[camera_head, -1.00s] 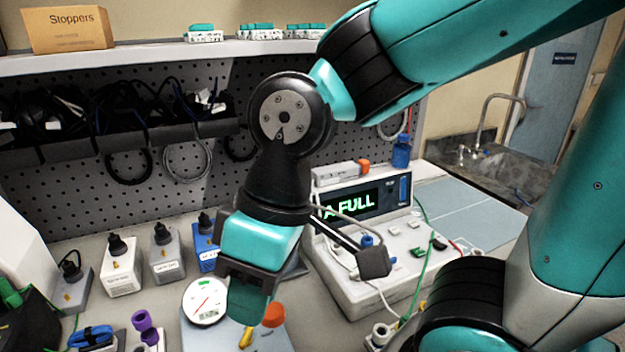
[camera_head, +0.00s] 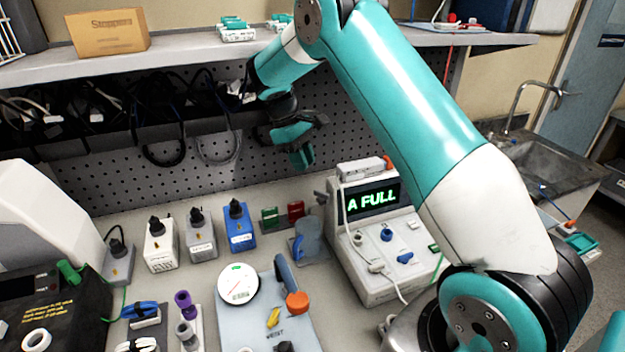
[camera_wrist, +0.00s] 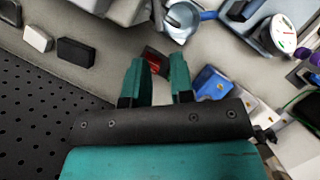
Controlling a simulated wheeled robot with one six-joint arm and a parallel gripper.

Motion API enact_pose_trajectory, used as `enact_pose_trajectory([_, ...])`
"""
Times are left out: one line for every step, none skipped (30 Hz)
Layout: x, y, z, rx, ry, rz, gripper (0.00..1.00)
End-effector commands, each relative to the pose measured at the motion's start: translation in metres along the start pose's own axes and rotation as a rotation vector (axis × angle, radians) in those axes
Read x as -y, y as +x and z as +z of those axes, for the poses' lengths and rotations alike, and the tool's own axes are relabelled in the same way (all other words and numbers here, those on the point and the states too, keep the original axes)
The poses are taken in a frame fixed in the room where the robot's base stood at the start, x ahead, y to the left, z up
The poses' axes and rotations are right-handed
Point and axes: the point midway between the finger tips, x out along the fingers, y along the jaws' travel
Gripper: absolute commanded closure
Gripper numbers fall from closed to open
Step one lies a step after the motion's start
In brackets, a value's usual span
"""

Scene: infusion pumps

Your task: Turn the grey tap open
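Several boxes with black knobs stand in a row on the bench in the head view. These are a grey box (camera_head: 201,246) between a white box (camera_head: 161,255) and a blue box (camera_head: 240,238), and another grey box (camera_head: 117,268) at the left end. I cannot tell which part is the grey tap. My gripper (camera_head: 303,163) is raised in front of the pegboard, to the right of and above the blue box. In the wrist view my gripper (camera_wrist: 155,72) is open and empty, its teal fingers apart. The blue box (camera_wrist: 213,85) is to their right there.
A red block (camera_head: 296,210) and a green block (camera_head: 269,216) stand below my gripper. A pump with a lit "A FULL" screen (camera_head: 372,201) is to the right. A gauge (camera_head: 238,284) lies on a board in front. The shelf (camera_head: 190,55) overhangs the pegboard.

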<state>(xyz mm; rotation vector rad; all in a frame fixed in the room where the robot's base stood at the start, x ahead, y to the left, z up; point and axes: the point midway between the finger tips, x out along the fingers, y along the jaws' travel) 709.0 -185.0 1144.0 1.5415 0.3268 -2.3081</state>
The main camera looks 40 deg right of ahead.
Motion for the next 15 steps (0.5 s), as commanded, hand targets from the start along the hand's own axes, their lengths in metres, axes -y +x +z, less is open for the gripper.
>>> enact_pose_trajectory([-0.001, 0.005, 0.0, 0.004, 0.001, -0.002, 0.78])
enact_pose_trajectory([-0.001, 0.009, 0.0, 0.005, 0.0, -0.002, 0.78])
enact_pose_trajectory([-0.001, 0.015, 0.001, 0.006, 0.0, -0.002, 0.78])
enact_pose_trajectory([0.0, 0.02, 0.001, 0.006, -0.001, -0.003, 0.78])
enact_pose_trajectory([0.0, 0.025, 0.001, 0.005, -0.001, -0.004, 0.78])
enact_pose_trajectory([0.0, 0.031, 0.001, 0.007, -0.001, -0.003, 0.78])
enact_pose_trajectory([0.0, 0.035, 0.001, 0.005, -0.001, -0.002, 0.78])
enact_pose_trajectory([0.0, 0.04, 0.001, 0.005, -0.001, -0.003, 0.78])
enact_pose_trajectory([0.0, 0.046, 0.001, 0.005, 0.0, -0.003, 0.78])
enact_pose_trajectory([0.0, 0.051, 0.001, 0.004, -0.001, -0.003, 0.78])
enact_pose_trajectory([0.0, 0.054, 0.001, 0.004, -0.001, -0.002, 0.78])
enact_pose_trajectory([0.0, 0.059, 0.001, 0.004, 0.0, -0.002, 0.78])
enact_pose_trajectory([0.0, 0.062, 0.001, 0.003, 0.0, -0.001, 0.78])
enact_pose_trajectory([0.0, 0.065, 0.0, 0.003, 0.0, -0.001, 0.78])
enact_pose_trajectory([0.0, 0.067, 0.0, 0.002, -0.001, -0.001, 0.78])
